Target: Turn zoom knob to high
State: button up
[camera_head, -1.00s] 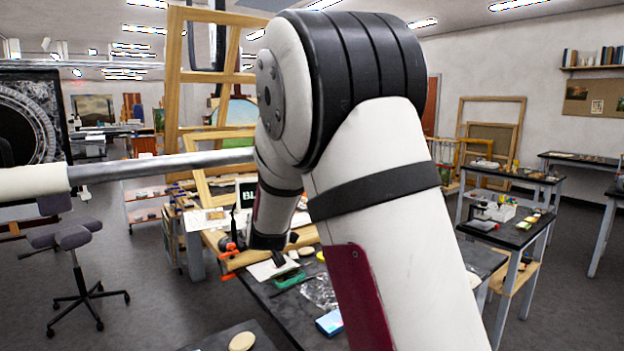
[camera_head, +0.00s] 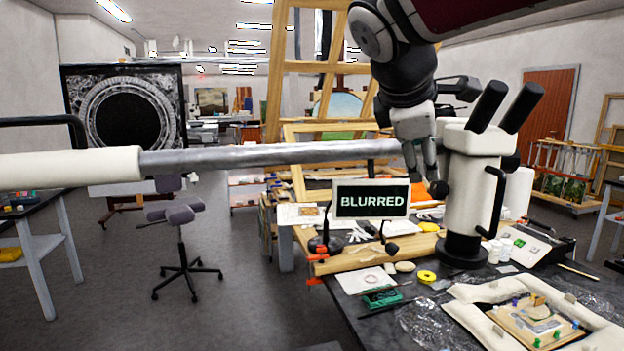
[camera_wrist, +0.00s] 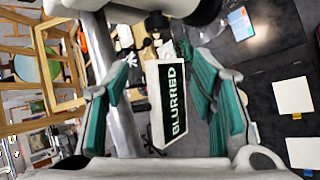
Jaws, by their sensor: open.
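A white microscope (camera_head: 470,195) with two black eyepieces and a black base stands on the dark workbench at right in the head view. A small screen (camera_head: 371,201) reading BLURRED stands left of it; it also shows between my fingers in the wrist view (camera_wrist: 170,100). My gripper (camera_head: 424,185) points down close to the microscope's left side; I cannot tell whether it touches. In the wrist view my gripper (camera_wrist: 160,95) has its teal-padded fingers spread, with nothing held between them. I cannot make out the zoom knob clearly; the gripper covers part of that side.
A long grey bar (camera_head: 270,155) crosses in front of the bench, ending near my gripper. A padded frame (camera_head: 470,320), a yellow ring (camera_head: 427,276) and small tools lie on the bench. A stool (camera_head: 182,230) stands at left on open floor.

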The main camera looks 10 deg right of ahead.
aim_at(435, 188)
jog(key=x, duration=0.4)
jog(key=d+x, duration=0.1)
jog(key=x, duration=0.8)
jog(key=shift+s+d+r, duration=0.2)
jog(key=shift+d, duration=0.05)
jog(key=shift+h, duration=0.3)
jog(key=c, duration=1.1)
